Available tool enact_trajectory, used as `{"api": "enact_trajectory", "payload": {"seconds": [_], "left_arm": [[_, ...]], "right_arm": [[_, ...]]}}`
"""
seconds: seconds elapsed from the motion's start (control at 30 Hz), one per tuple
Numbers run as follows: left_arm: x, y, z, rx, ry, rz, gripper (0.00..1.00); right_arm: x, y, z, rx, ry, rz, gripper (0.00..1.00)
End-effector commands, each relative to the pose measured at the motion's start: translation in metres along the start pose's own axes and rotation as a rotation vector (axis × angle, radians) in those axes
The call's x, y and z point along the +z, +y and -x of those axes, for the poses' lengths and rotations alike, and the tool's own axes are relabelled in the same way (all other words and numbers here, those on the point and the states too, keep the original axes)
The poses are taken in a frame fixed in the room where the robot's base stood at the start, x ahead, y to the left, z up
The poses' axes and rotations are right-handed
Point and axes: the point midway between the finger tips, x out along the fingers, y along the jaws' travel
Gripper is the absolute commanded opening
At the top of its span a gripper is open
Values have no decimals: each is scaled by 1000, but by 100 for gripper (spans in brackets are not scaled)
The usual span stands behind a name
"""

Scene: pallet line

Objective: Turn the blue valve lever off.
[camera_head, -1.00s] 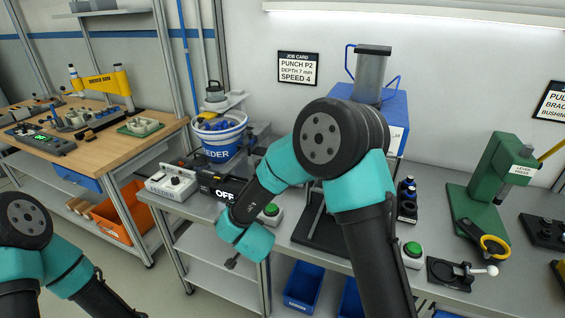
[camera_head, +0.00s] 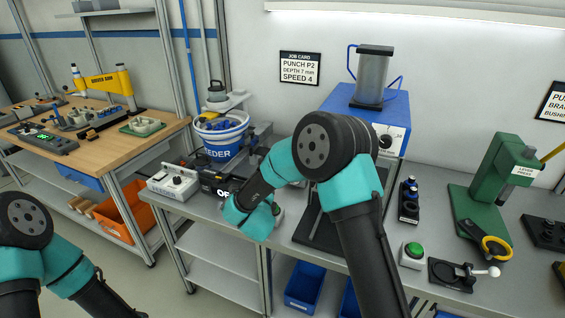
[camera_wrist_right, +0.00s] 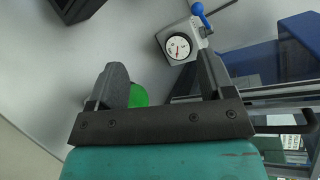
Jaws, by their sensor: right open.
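The blue valve lever (camera_wrist_right: 201,14) shows in the right wrist view at the top, right of centre. It has a round blue knob and sits on a grey block beside a round white gauge (camera_wrist_right: 178,46). My right gripper (camera_wrist_right: 163,76) is open and empty, with its two dark fingers apart. The lever lies beyond the fingers, apart from them. In the head view I cannot make out the lever, and my right arm's own links hide the right gripper. Only links of my left arm show at the lower left; its gripper is out of the picture.
A green button (camera_wrist_right: 138,95) lies behind one finger in the wrist view. On the grey bench are a FEEDER bucket (camera_head: 221,140), a control box (camera_head: 172,183), a blue-topped press (camera_head: 375,107), another green button (camera_head: 412,250) and a green lever press (camera_head: 497,180).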

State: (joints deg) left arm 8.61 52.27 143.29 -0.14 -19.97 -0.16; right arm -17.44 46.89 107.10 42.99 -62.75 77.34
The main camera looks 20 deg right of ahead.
Motion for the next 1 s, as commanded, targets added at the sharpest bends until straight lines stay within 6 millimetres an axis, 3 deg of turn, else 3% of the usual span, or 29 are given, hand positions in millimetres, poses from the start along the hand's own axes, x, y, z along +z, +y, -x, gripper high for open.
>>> {"api": "enact_trajectory", "payload": {"seconds": [0.5,0.7,1.0], "left_arm": [[0,0,0,0,0,0,43],[0,0,0,0,0,0,43],[0,0,0,0,0,0,43]], "right_arm": [[-23,-20,-29,-260,-37,-809,75],[-27,-24,-32,-304,-67,-954,75],[-27,-24,-32,-309,-72,-972,75]]}}
